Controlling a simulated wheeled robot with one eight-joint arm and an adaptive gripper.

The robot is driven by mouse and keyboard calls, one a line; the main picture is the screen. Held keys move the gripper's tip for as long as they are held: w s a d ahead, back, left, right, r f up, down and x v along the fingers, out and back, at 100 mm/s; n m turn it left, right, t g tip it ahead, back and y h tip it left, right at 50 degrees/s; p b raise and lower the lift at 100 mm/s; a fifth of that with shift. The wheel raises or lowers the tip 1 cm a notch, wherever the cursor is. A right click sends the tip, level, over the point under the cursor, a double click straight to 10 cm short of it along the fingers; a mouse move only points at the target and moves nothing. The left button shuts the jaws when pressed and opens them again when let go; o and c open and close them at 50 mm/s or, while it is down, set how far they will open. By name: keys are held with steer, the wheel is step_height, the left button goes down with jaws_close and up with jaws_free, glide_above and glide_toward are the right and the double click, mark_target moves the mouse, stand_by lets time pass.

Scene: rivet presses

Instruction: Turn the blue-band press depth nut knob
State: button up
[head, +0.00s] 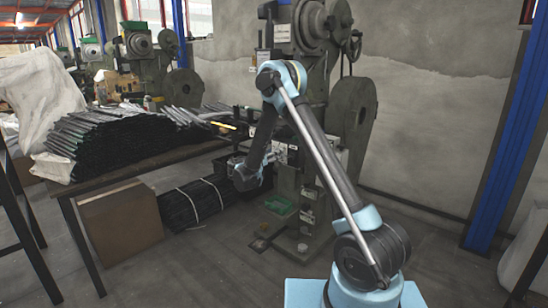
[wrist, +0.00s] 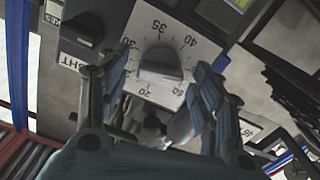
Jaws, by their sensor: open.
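In the wrist view a rounded grey knob (wrist: 160,66) sits on a white plate (wrist: 145,30) with printed numbers such as 35, 40 and 20. I cannot tell for sure that it is the depth nut knob, and no blue band shows on it. My gripper (wrist: 165,63) is open, with one finger on each side of the knob and gaps between. Depth to the knob is unclear. In the head view my gripper (head: 246,177) is low in front of the green-grey press (head: 312,100); the knob is hidden or too small there.
A black switch (wrist: 82,30) is at the upper left of the plate. In the head view a table (head: 150,160) with stacked dark rods stands left, a cardboard box (head: 120,220) below it, bundled rods (head: 197,203) on the floor.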

steer(key=c, duration=1.1)
steer(key=shift+o, duration=0.2)
steer(key=n, duration=0.5)
steer(key=shift+a+n, duration=0.15)
steer(key=shift+n, duration=0.25)
steer(key=o, duration=1.1)
steer(key=shift+c, duration=0.2)
